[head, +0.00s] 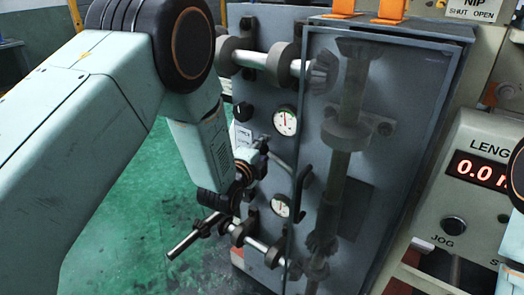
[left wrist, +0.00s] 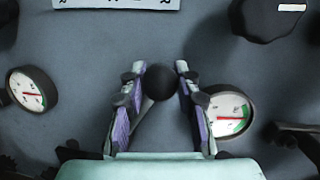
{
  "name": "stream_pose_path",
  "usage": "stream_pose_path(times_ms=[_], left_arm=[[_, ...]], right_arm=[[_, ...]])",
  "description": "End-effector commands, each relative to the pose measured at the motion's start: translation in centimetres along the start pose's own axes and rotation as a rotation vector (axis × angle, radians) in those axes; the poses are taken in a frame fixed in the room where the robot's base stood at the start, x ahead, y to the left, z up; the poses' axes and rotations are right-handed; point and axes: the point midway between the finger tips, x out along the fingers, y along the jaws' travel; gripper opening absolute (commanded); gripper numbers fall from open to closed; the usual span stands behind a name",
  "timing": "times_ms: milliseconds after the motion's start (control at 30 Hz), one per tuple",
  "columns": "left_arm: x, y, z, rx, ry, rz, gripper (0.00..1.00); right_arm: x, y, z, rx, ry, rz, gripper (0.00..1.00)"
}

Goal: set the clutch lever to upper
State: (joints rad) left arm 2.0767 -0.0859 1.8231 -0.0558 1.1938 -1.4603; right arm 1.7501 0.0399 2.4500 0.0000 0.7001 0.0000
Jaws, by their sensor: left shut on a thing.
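My left gripper (head: 260,166) is at the grey machine panel, between two round gauges. In the left wrist view its two fingers (left wrist: 160,88) are closed on either side of a round black knob, which is the end of the clutch lever (left wrist: 160,82). The lever's thin shaft runs down and left from the knob between the fingers. In the head view the wrist mostly hides the knob, so I cannot tell the lever's setting. My right gripper is not in view.
An upper gauge (head: 285,120) and a lower gauge (head: 280,206) flank the gripper. A black rotary knob (head: 243,111) and a white label plate (left wrist: 115,4) are close by. A clear-fronted box with shafts (head: 345,130) stands right. Green floor (head: 130,215) lies open left.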

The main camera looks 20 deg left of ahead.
Motion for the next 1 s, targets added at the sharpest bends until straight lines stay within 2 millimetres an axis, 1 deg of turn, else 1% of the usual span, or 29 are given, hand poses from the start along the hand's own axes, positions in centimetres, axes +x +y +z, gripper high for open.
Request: stream_pose_path(times_ms=[200, 567, 600, 833, 1000], left_arm=[[-0.14, -0.45, -0.13, 0.028, -0.007, -0.010, 0.00], [-0.13, -0.50, -0.17, 0.031, -0.006, -0.012, 0.00], [-0.12, -0.51, -0.17, 0.031, -0.006, -0.012, 0.35], [-0.10, -0.47, -0.22, 0.032, -0.004, -0.011, 0.54], [-0.10, -0.43, -0.24, 0.032, -0.004, -0.010, 0.55]], right_arm=[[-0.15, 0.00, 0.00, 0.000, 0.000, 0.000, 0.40], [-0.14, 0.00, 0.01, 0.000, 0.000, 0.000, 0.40], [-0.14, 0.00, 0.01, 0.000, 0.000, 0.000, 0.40], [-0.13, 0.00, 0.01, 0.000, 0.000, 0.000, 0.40], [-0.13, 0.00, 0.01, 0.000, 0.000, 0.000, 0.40]])
